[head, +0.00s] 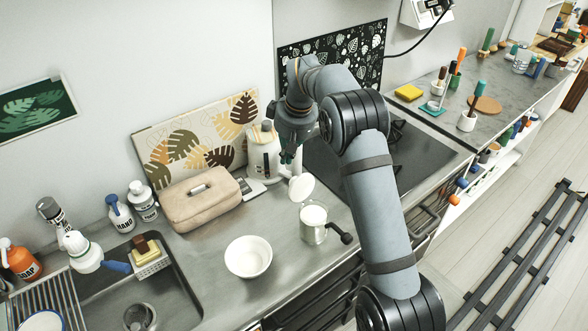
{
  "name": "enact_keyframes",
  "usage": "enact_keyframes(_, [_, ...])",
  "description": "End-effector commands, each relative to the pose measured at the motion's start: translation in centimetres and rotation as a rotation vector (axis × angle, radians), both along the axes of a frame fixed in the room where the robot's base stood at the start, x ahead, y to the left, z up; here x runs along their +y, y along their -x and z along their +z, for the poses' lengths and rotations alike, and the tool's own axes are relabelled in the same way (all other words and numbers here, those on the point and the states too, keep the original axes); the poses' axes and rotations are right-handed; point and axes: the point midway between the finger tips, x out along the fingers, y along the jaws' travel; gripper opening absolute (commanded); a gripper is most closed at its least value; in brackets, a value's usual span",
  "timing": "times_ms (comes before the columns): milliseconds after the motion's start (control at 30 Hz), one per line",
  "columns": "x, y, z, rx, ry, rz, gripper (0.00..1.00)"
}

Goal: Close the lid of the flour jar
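The flour jar (313,226) stands on the counter near its front edge, a small clear or grey jar with white contents showing at its open top. Its round white lid (302,188) stands up at the jar's back left, tilted away from the mouth. My gripper (291,170) points down just behind and left of the lid, close to it. I cannot tell whether it touches the lid. The fingers are small and partly hidden, so their opening is unclear.
A white bowl (248,257) sits left of the jar, with a beige bag (201,200) behind it. The black hob (425,160) lies to the right. The sink is at left.

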Motion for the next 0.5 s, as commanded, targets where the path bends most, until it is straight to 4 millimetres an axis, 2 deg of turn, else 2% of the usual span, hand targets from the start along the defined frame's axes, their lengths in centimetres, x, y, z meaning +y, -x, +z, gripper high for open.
enact_keyframes(167, [0.6,-0.6,-3.8,0.007,0.001,-0.001,0.0])
enact_keyframes(233, [-0.2,0.0,-3.2,0.0,0.001,-0.001,0.0])
enact_keyframes(500, [-1.7,1.8,-3.1,0.0,0.0,0.0,0.0])
